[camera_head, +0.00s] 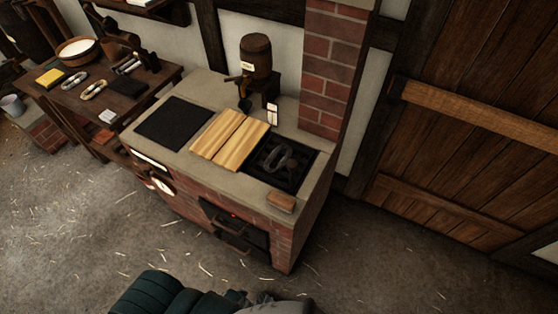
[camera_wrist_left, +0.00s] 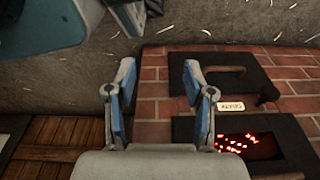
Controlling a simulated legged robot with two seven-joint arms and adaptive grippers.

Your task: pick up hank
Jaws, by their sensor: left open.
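Two pale, looped bundles that look like rope hanks, one hank (camera_head: 74,80) and a second hank (camera_head: 94,90), lie on the dark wooden table at the far left of the head view. A dark grey looped object (camera_head: 280,161) lies on the black grate of the brick stove; I cannot tell whether it is a hank. My left gripper (camera_wrist_left: 160,82) is open in the left wrist view, its blue-padded fingers apart with nothing between them. It faces the stove's brick front, and no hank shows there. My right gripper is not identifiable in either view.
The brick stove (camera_head: 187,175) carries a black plate (camera_head: 174,123), wooden boards (camera_head: 230,137), a small barrel (camera_head: 255,56) and a wooden block (camera_head: 281,202). Embers (camera_wrist_left: 238,145) glow in its front opening. The table (camera_head: 128,101) also holds a bowl (camera_head: 77,47). Straw-strewn floor is open in front.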

